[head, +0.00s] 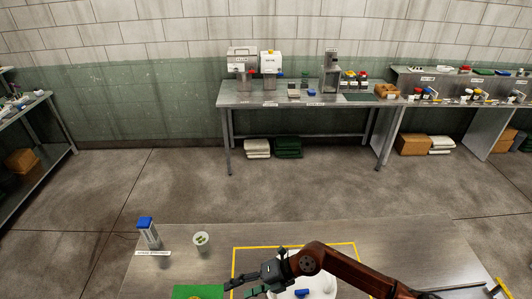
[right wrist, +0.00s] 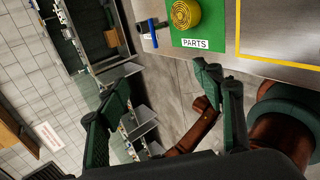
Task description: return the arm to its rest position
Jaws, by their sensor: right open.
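My right arm (head: 345,267) comes in from the lower right of the head view and reaches left over the near bench. My right gripper (head: 238,290) is above the bench front, near the green mat, with no object visible between its fingers. In the right wrist view its two dark green fingers (right wrist: 163,80) stand wide apart, with floor and shelving behind the gap. My left gripper does not show in either view.
The near bench (head: 400,240) holds a blue-capped container (head: 148,232), a white cup with green bits (head: 201,242), a yellow taped outline (head: 234,262) and a blue item (head: 302,293). The green PARTS mat (right wrist: 204,30) bears a yellow coil (right wrist: 186,14). A back table (head: 270,101) stands beyond open floor.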

